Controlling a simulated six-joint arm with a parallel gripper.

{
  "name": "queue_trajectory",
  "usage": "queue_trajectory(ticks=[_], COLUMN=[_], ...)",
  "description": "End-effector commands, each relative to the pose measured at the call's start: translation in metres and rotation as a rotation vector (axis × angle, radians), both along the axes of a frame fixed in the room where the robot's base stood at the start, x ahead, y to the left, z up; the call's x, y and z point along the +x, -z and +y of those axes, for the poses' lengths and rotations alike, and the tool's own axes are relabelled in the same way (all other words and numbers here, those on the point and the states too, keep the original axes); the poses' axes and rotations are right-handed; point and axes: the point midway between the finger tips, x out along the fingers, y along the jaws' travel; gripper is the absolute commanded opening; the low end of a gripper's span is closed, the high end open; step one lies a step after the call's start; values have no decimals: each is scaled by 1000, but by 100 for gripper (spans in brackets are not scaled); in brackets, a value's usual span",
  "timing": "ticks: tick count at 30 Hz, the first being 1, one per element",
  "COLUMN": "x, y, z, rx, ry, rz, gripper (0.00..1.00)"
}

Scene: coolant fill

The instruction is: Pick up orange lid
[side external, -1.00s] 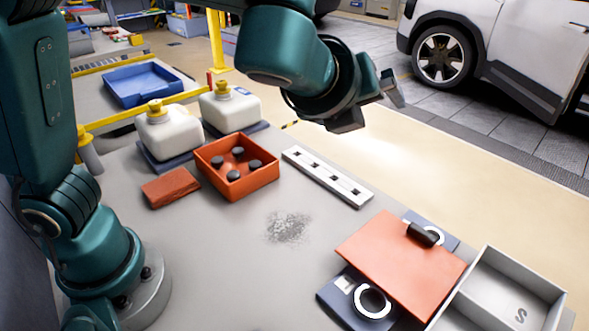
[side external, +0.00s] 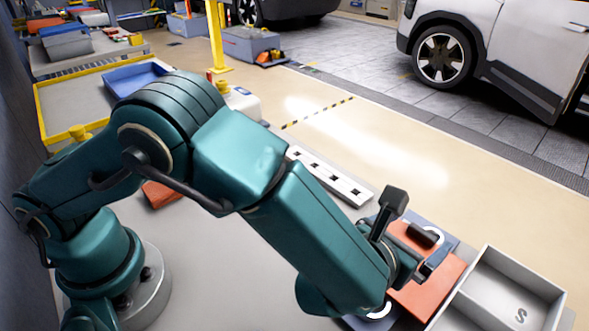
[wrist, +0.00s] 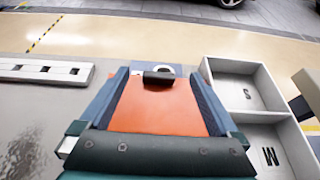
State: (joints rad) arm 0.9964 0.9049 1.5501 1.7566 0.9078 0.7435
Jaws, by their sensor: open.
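The orange lid (side external: 440,285) is a flat plate with a black handle (side external: 423,236) near its far edge. It lies at the right of the table beside the white divided tray, over a dark blue base (side external: 445,238) with white rings. It also shows in the wrist view (wrist: 158,113), with its handle (wrist: 158,78) near the top. My gripper (side external: 415,228) is open and empty over the lid. In the wrist view its fingers (wrist: 158,76) stand left and right of the handle, apart from it. Their height above the lid is hard to tell. My arm hides part of the lid.
The white tray (side external: 471,288) stands close to the right of the lid, with compartments marked S and M. A white slotted strip (side external: 335,180) lies further back. My arm hides the open orange box; a brick-red block (side external: 160,194) partly shows.

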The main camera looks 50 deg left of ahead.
Motion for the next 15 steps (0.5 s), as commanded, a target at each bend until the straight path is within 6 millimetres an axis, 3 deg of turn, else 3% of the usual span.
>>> queue_trajectory(ticks=[5, 15], x=[3, 37], y=[14, 28], z=[0, 1], rx=[-2, -3], ry=[-2, -3], rz=[-1, -1], gripper=[98, 98])
